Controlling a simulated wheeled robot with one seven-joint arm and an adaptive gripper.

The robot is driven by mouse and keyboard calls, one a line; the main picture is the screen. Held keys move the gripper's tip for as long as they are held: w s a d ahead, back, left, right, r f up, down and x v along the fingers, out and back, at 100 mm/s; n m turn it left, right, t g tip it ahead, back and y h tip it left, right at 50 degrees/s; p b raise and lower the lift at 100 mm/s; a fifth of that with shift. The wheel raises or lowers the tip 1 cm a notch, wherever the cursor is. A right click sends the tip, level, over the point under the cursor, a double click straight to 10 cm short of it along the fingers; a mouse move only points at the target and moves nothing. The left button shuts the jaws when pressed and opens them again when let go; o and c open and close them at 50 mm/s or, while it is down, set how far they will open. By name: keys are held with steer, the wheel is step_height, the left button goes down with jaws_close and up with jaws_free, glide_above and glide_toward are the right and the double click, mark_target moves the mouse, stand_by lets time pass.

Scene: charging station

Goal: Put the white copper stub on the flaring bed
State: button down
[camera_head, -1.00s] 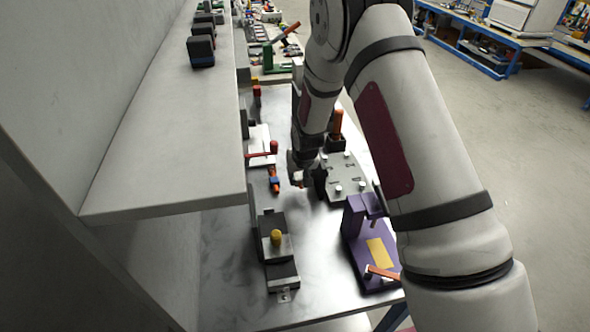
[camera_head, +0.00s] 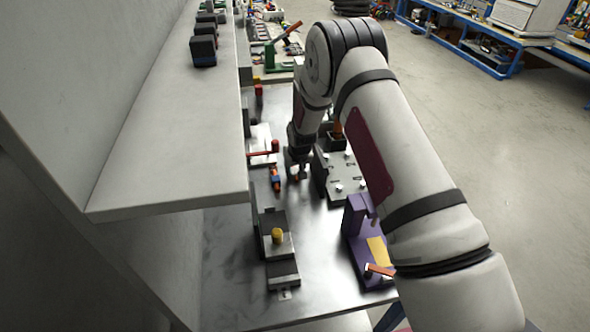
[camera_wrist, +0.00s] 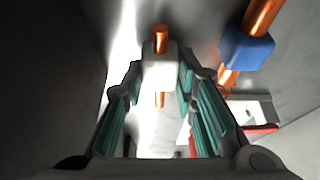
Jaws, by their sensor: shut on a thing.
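The white copper stub (camera_wrist: 159,66) is a white block with a copper tube through it. In the wrist view it sits between the teal pads of my gripper (camera_wrist: 160,85), which is shut on it. In the head view my gripper (camera_head: 298,172) is low over the metal table, left of a grey plate fixture (camera_head: 345,178) with several pale knobs. Another grey fixture (camera_head: 283,268) with a yellow knob stands nearer the front. No label shows which fixture is the flaring bed. The held stub is hard to make out in the head view.
A blue copper stub (camera_wrist: 248,50) is near my gripper, at the upper right of the wrist view. A purple fixture (camera_head: 357,235) stands at the table's right edge. A grey shelf (camera_head: 165,140) overhangs the left side. The table between the front fixtures is bare.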

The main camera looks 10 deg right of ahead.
steer(key=shift+f, duration=0.15)
steer(key=c, duration=1.3)
jaws_free()
